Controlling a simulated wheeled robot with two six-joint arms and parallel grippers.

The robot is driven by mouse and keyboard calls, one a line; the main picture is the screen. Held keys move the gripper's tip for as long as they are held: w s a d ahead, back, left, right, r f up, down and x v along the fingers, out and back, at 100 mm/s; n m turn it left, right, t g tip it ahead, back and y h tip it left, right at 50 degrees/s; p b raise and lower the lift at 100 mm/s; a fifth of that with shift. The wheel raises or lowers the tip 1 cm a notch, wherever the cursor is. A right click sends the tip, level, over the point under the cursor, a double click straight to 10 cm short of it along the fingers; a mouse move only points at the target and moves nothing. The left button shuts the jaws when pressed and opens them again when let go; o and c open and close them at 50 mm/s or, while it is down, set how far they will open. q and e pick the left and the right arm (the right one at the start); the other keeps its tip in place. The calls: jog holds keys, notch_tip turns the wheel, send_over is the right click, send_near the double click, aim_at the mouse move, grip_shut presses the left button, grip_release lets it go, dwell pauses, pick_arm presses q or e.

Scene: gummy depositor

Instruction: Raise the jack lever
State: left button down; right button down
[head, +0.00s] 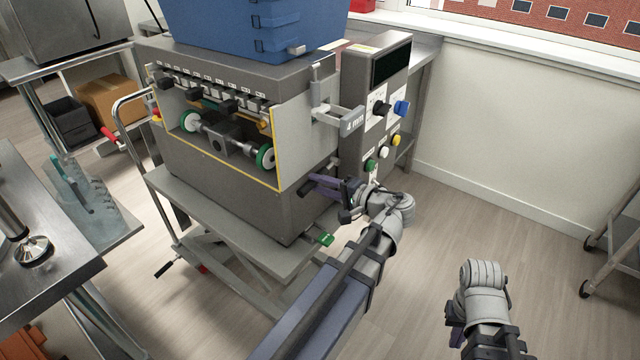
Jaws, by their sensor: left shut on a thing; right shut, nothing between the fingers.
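My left gripper (322,188) is at the right side of the grey depositor (235,180), below the "4 mm" bar (340,117). Its dark fingers point left and are shut on a small part, seemingly the jack lever, mostly hidden by the fingers. A small grey piece (332,163) shows just above them; I cannot tell whether it belongs to the lever. My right gripper (455,335) is shut and empty at the lower right, apart from the machine and partly hidden by its wrist.
The depositor stands on a lift cart (165,183) with a green handle (326,240) at its right edge. A control panel (385,110) with knobs and buttons stands behind my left wrist. A steel table (50,275) is at left. The floor at right is clear up to a trolley (625,235).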

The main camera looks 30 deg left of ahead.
pick_arm(q)
jog(key=shift+s+d+f, duration=0.1)
jog(key=c, duration=0.6)
grip_release()
jog(key=shift+d, duration=0.1)
jog(key=p+v, duration=0.1)
jog(key=v, duration=0.6)
jog(key=shift+d, duration=0.35)
